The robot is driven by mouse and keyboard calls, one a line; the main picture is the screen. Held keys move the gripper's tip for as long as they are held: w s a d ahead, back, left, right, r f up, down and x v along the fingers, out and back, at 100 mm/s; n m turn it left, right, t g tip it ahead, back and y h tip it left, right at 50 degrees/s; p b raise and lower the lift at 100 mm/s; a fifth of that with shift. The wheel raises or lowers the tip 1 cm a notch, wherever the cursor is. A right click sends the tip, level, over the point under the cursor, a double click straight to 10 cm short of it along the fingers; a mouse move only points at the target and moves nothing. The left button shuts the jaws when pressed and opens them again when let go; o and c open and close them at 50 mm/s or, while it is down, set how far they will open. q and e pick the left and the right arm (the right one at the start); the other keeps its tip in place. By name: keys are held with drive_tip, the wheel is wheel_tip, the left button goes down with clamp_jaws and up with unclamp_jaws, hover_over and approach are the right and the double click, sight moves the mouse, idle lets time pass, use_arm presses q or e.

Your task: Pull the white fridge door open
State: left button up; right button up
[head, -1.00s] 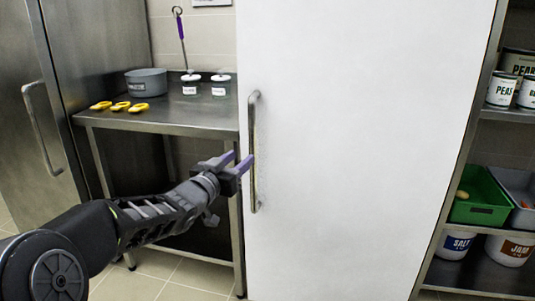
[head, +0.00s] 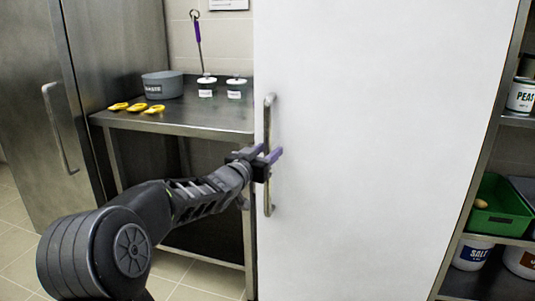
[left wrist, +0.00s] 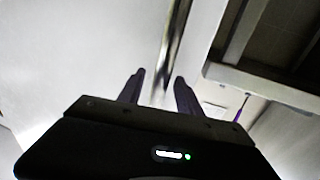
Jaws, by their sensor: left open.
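The white fridge door (head: 380,150) fills the middle and right of the head view and looks closed. Its vertical metal bar handle (head: 269,114) is near the door's left edge. My left gripper (head: 269,156) is at the handle around its mid-height, with purple fingertips. In the left wrist view the handle (left wrist: 172,45) runs down between the two open fingers of my left gripper (left wrist: 159,80). The fingers are apart and not closed on the bar. I cannot tell whether either one touches it. My right gripper is not in view.
A steel table (head: 190,126) stands left of the door, with a grey pot (head: 163,86), two lidded jars and several yellow items on it. A steel cabinet (head: 35,120) is farther left. A shelf with a green bin (head: 498,210) and cans is at the right.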

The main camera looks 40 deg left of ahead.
use_arm(q)
clamp_jaws()
idle(0.5)
idle(1.0)
